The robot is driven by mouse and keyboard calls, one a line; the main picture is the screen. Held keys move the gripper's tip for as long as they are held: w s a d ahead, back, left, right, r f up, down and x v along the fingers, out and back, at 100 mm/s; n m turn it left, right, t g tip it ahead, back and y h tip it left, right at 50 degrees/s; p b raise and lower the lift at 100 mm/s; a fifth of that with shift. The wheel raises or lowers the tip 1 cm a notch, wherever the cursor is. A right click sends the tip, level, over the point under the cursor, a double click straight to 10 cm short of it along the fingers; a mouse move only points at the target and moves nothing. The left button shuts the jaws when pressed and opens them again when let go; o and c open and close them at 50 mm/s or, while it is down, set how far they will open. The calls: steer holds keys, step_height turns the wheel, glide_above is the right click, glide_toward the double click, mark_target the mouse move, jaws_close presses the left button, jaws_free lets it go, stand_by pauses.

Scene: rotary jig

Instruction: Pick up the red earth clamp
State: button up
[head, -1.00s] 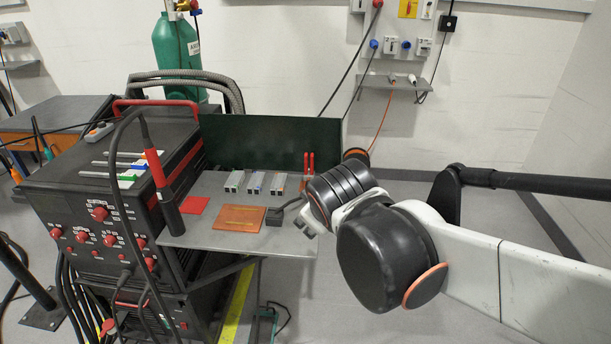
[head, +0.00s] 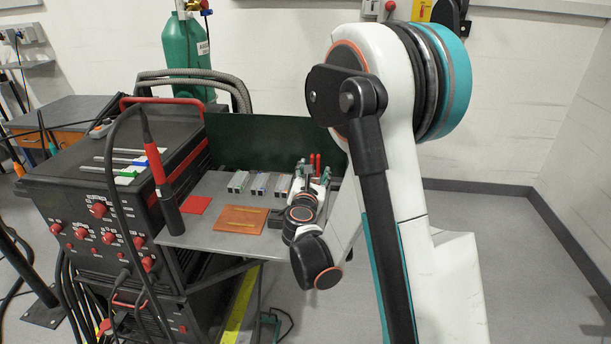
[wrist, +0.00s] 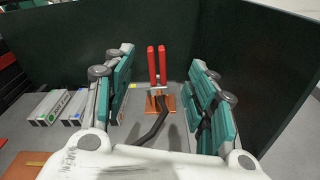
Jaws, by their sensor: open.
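The red earth clamp (wrist: 157,65) stands upright near the dark green screen, its two red handles pointing up and its lower part on a copper-coloured plate (wrist: 169,103). In the head view the tops of its red handles (head: 315,162) show just behind my gripper, which hides the rest. My gripper (wrist: 165,93) is open and empty, its teal-padded fingers to the left and right of the clamp in the wrist view. The clamp is apart from both fingers. A black cable (wrist: 151,128) runs from the clamp toward my wrist.
Grey boxes (head: 259,184) stand in a row left of my gripper. A copper plate (head: 230,220) and a red square (head: 196,205) lie on the grey table. The dark green screen (head: 245,145) closes the back. A torch (head: 166,190) stands at the left.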

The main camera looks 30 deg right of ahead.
mark_target(315, 158)
steer(key=w+d+f+n, duration=0.1)
steer(key=w, duration=0.1)
steer(key=w+d+f+n, duration=0.1)
steer(key=w, duration=0.2)
steer(key=w+d+f+n+t, duration=0.1)
steer(key=w+d, duration=0.1)
steer(key=w, duration=0.1)
steer(key=shift+w+f+n, duration=0.1)
steer(key=shift+f+n, duration=0.05)
steer(key=shift+n, duration=0.15)
steer(key=shift+d+r+b+x, duration=0.15)
steer(key=shift+b+x, duration=0.45)
steer(key=shift+x, duration=0.8)
steer(key=shift+d+r+b+x, duration=0.1)
steer(key=shift+r+b+x, duration=0.35)
steer(key=shift+x, duration=1)
steer(key=shift+f, duration=0.15)
steer(key=shift+c, duration=0.3)
jaws_close()
